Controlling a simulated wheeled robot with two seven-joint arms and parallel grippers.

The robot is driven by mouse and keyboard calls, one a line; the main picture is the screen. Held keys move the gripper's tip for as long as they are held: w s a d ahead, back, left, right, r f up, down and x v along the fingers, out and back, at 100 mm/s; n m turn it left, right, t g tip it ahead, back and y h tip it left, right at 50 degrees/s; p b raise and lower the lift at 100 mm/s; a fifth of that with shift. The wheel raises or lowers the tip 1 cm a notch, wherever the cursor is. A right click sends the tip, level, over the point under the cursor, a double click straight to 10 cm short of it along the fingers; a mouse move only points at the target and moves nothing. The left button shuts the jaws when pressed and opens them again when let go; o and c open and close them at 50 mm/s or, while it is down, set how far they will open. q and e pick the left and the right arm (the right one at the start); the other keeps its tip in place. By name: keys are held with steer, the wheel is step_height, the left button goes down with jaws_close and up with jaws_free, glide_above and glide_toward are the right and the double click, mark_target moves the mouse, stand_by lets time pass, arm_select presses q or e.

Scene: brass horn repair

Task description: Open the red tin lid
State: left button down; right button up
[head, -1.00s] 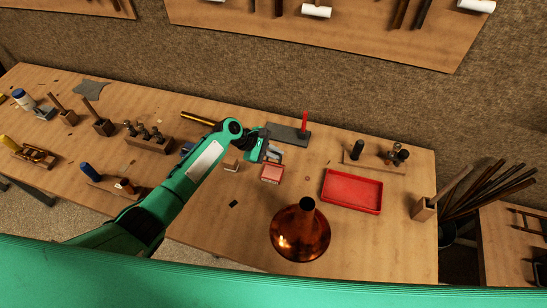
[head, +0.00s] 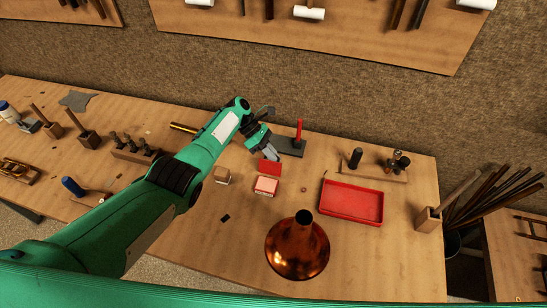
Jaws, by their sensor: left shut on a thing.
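The small red tin (head: 265,187) sits on the bench in the middle of the head view, with its pale pinkish inside showing. Its red lid (head: 270,168) is raised at the tin's back edge, tilted up behind the opening. My left gripper (head: 272,157) is just behind the lid and shut on it; the fingertips are partly hidden by the lid. My right gripper is not in view.
A red tray (head: 352,201) lies to the right and a copper horn bell (head: 297,250) stands in front. A small wooden block (head: 222,176) is left of the tin. A dark plate with a red upright handle (head: 299,132) is behind my gripper.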

arm_select(q)
steer(key=shift+f, duration=0.15)
stand_by(0.4)
steer(key=c, duration=1.8)
jaws_free()
steer(key=shift+w, duration=0.1)
steer(key=b+v, duration=0.3)
steer(key=v, duration=1)
steer(key=shift+w+a+r, duration=0.2)
steer(key=shift+w+r, duration=0.05)
